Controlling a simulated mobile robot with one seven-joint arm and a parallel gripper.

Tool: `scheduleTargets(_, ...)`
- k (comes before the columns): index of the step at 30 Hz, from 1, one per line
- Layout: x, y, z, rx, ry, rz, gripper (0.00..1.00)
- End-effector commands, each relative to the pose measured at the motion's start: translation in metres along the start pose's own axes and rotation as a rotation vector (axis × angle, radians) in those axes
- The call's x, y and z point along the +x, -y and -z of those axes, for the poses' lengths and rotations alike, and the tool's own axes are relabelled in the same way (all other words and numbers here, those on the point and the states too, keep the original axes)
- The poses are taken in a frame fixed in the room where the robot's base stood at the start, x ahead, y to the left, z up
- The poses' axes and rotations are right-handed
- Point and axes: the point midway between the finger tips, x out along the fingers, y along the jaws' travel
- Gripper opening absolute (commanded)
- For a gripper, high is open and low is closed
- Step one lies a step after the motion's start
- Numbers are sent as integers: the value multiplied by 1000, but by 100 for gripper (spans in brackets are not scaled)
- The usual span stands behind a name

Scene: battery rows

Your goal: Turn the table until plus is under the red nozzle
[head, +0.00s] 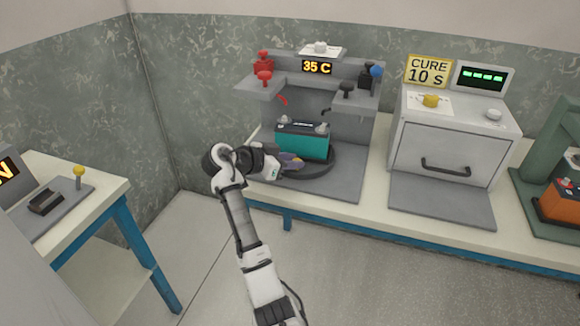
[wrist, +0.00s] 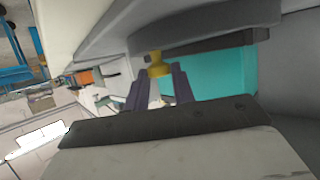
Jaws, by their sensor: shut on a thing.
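A teal battery (head: 302,145) with a dark top stands upright on the dark round table (head: 322,167). Its two terminals show as pale grey posts on top; I cannot read which is plus. The red nozzle (head: 283,100) hangs under the left bracket, above and near the battery's left post. My gripper (head: 292,162) is low at the front left of the battery, at the round table's edge. In the wrist view, my gripper (wrist: 160,88) is shut on a yellow knob (wrist: 156,62), with the teal battery (wrist: 210,75) just behind.
A dark nozzle (head: 326,111) hangs at the right of the station, below a blue knob (head: 376,71). A display (head: 317,67) reads 35 C. A grey curing oven (head: 450,140) stands to the right. An orange battery (head: 560,203) sits at far right.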

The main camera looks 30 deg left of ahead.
Motion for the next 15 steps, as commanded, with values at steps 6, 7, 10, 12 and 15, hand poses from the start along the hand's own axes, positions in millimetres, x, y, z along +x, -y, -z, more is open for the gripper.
scheduleTargets(6, 2, 3, 0, 23, 1, -57, 0)
scheduleTargets(7, 3, 4, 0, 25, 1, -63, 0)
scheduleTargets(10, 3, 4, 0, 31, 1, -79, 0)
scheduleTargets(12, 4, 4, 0, 34, 2, -86, 0)
scheduleTargets(15, 4, 4, 0, 36, 2, -93, 0)
